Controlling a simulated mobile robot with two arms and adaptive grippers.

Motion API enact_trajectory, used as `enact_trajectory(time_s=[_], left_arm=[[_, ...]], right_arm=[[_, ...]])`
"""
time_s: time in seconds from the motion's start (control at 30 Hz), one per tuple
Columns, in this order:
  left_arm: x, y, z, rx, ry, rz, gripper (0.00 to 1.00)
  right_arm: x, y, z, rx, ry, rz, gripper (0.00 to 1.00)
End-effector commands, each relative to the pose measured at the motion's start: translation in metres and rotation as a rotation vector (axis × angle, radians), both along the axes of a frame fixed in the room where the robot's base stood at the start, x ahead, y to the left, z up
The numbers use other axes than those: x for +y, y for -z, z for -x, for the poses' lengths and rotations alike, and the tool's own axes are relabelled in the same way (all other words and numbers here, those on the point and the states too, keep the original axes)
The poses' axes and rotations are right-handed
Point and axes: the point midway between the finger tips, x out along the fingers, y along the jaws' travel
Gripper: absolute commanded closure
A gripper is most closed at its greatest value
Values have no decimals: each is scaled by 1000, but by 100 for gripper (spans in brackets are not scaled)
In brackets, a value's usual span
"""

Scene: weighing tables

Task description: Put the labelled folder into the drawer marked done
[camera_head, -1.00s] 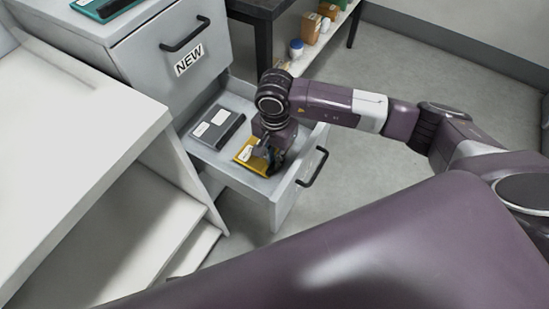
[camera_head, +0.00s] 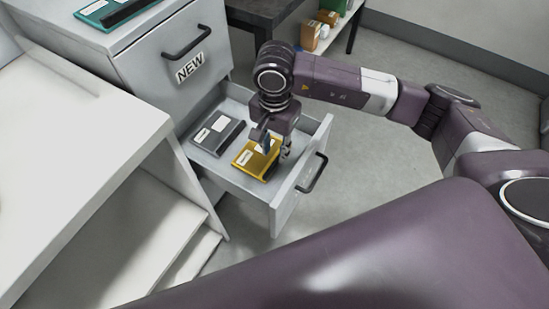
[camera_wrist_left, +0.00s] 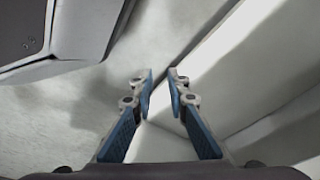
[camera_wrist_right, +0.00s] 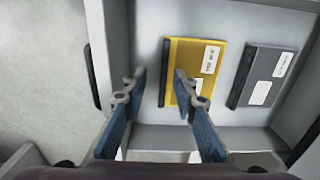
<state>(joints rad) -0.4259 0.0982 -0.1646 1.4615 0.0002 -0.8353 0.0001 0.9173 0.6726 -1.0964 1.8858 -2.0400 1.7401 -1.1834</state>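A yellow folder (camera_head: 249,162) with white labels lies flat in the open lower drawer (camera_head: 240,183); it also shows in the right wrist view (camera_wrist_right: 186,60). A dark grey folder (camera_head: 217,131) with white labels lies beside it in the same drawer. My right gripper (camera_head: 272,150) is above the yellow folder, its fingers apart and empty in the right wrist view (camera_wrist_right: 158,78). The drawer's front label is too unclear to read. My left gripper (camera_wrist_left: 160,82) is open and empty, with pale surfaces beyond it.
The shut upper drawer (camera_head: 180,75) is marked NEW. A teal folder (camera_head: 112,10) lies on the cabinet top. A white table (camera_head: 70,150) stands at the left.

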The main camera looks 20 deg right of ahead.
Motion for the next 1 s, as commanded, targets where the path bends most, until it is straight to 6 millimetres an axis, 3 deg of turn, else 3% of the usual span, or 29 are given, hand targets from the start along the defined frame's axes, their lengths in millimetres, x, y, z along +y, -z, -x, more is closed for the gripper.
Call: enact_trajectory(time_s=[0.1,0.3,1.0], left_arm=[[1,3,3,4,0,-1,85],[2,7,6,6,1,-2,85],[0,6,4,3,0,1,85]], right_arm=[[0,-22,-1,-3,-1,0,74],[0,-38,0,0,1,0,74],[0,-39,0,1,0,0,74]])
